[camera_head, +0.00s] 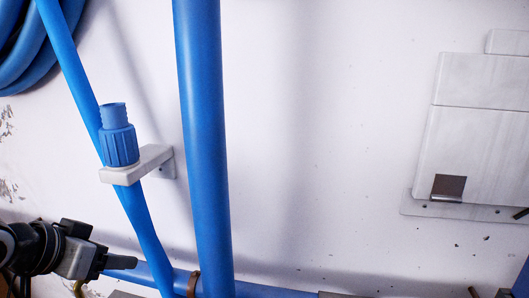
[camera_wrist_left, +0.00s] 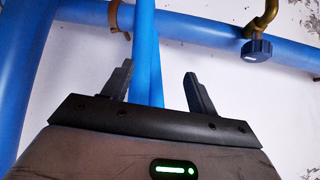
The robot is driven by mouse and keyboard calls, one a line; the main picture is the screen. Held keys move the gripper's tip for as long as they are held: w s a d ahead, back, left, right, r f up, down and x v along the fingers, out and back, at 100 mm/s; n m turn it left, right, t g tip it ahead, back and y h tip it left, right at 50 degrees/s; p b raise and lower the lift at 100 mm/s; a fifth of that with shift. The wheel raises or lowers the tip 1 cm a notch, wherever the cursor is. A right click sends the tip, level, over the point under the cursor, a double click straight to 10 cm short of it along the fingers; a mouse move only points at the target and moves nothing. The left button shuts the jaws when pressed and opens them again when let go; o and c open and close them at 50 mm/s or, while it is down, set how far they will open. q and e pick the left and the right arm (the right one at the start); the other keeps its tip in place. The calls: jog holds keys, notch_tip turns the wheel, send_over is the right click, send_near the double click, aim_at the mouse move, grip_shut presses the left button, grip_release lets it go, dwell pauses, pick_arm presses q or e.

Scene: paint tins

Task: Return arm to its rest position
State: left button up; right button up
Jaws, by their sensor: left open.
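My left gripper (camera_head: 122,262) shows at the lower left of the head view, side-on, in front of the white wall and close to blue pipework. In the left wrist view its two dark fingers (camera_wrist_left: 158,84) stand apart, so it is open. Nothing is held between them. Blue hoses (camera_wrist_left: 150,50) show behind the gap; whether a finger touches them I cannot tell. My right gripper is not in view. No paint tins show in either view.
A thick blue pipe (camera_head: 203,130) runs down the wall. A blue nozzle (camera_head: 118,145) sits in a white bracket (camera_head: 145,166) above my gripper. A low blue pipe (camera_head: 262,291) crosses the bottom. A grey panel (camera_head: 475,145) is at right; the wall between is clear.

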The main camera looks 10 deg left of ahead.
pick_arm(q)
jog(key=s+d+f+g+y, duration=0.1)
jog(key=s+d+f+g, duration=0.1)
jog(key=s+d+f, duration=0.35)
jog(key=s+d+f+g, duration=0.2)
jog(key=s+f, duration=0.4)
jog(key=f, duration=0.3)
jog(key=s+d+f+g+y, duration=0.1)
jog(key=s+d+f+g, duration=0.1)
jog(key=s+d+f, duration=0.35)
jog(key=w+d+f+t+h+p, duration=0.2)
jog(key=w+d+f+t+h, duration=0.1)
jog(key=w+d+t, duration=0.2)
jog(key=shift+w+f+t, duration=0.25)
jog(key=shift+t, duration=1.05)
